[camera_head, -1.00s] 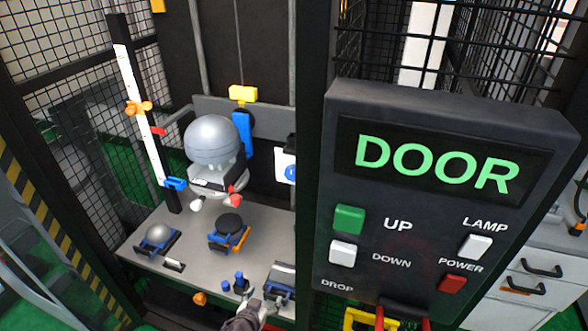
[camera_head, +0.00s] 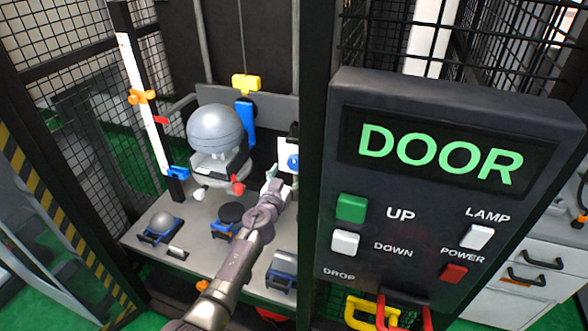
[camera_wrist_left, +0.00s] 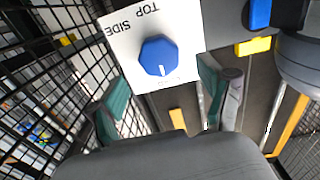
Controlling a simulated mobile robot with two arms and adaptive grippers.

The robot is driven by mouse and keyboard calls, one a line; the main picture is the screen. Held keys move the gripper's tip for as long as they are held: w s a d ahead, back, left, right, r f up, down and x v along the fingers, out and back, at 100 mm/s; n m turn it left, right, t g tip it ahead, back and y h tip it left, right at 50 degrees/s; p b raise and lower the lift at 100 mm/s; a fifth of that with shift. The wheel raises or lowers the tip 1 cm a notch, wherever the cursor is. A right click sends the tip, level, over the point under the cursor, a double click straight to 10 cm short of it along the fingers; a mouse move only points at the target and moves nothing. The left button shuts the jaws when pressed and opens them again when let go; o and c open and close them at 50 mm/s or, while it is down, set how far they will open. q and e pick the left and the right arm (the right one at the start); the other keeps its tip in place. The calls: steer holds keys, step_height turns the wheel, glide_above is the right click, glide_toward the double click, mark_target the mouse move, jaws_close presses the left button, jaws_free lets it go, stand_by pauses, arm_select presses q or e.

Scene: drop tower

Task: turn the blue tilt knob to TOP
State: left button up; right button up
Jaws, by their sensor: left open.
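The blue tilt knob (camera_head: 293,162) sits on a white plate behind the dark post, partly cut off there in the head view. In the left wrist view the knob (camera_wrist_left: 158,56) shows whole on its white plate (camera_wrist_left: 122,42). The words TOP and SIDE appear upside down along the plate's upper edge, and a short white mark on the knob points toward the lower edge. My left gripper (camera_head: 277,181) is close in front of the plate. Its fingers are spread and empty, one to each lower side of the knob, apart from it.
A grey ball (camera_head: 215,128) rests in a holder left of my gripper. The bench (camera_head: 200,255) holds small trays. Black mesh (camera_wrist_left: 60,90) borders the wrist view's left.

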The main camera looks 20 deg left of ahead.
mark_target(294, 164)
arm_select(q)
steer(key=w+b, duration=0.1)
steer(key=w, duration=0.2)
steer(key=shift+w+f+b, duration=0.15)
steer(key=shift+w+b, duration=0.25)
steer(key=shift+w, duration=0.35)
steer(key=shift+c, duration=0.2)
steer(key=c, duration=1.1)
